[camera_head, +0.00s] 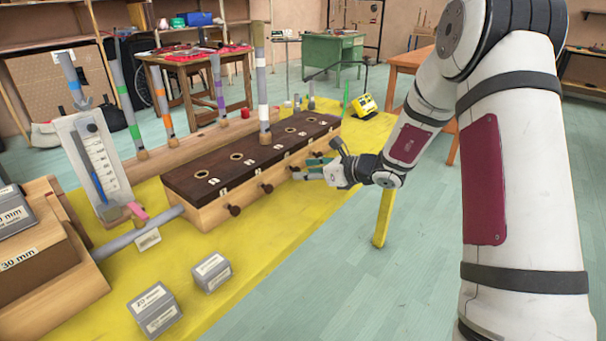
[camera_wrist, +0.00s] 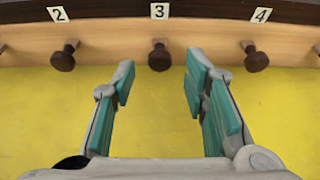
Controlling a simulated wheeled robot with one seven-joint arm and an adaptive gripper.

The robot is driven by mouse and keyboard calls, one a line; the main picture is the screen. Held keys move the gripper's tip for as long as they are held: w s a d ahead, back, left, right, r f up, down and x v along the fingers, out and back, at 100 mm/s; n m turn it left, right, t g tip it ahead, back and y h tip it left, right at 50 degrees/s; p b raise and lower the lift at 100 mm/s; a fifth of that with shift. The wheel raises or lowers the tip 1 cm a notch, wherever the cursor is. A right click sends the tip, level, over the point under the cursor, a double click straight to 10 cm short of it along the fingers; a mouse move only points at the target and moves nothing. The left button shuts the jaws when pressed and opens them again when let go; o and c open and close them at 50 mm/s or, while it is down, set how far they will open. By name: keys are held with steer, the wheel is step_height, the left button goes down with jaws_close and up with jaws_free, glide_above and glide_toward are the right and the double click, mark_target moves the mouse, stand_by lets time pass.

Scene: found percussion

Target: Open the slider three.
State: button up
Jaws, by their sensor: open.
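The long wooden box (camera_head: 215,209) with a dark lid has a row of dark round knobs along its front. In the wrist view, the knob of slider three (camera_wrist: 159,57) is below the label 3 (camera_wrist: 160,11), at the upper middle. My gripper (camera_wrist: 159,82) is open, with its teal-padded fingers on either side of the space just in front of that knob. The fingers look apart from the knob, and nothing is between them. In the head view, my gripper (camera_head: 305,169) is at the box's front, partly hiding the knobs there.
The knob under label 2 (camera_wrist: 63,58) is left of my fingers and the knob under label 4 (camera_wrist: 254,58) is right. Grey blocks (camera_head: 153,308) sit on the yellow table (camera_head: 250,256). The tabletop before the knobs is clear.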

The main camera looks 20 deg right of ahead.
steer(key=shift+x, duration=1.05)
jaws_close()
steer(key=shift+s+d, duration=0.45)
steer(key=shift+s, duration=0.15)
steer(key=shift+s+d, duration=0.4)
steer(key=shift+s, duration=0.25)
jaws_free()
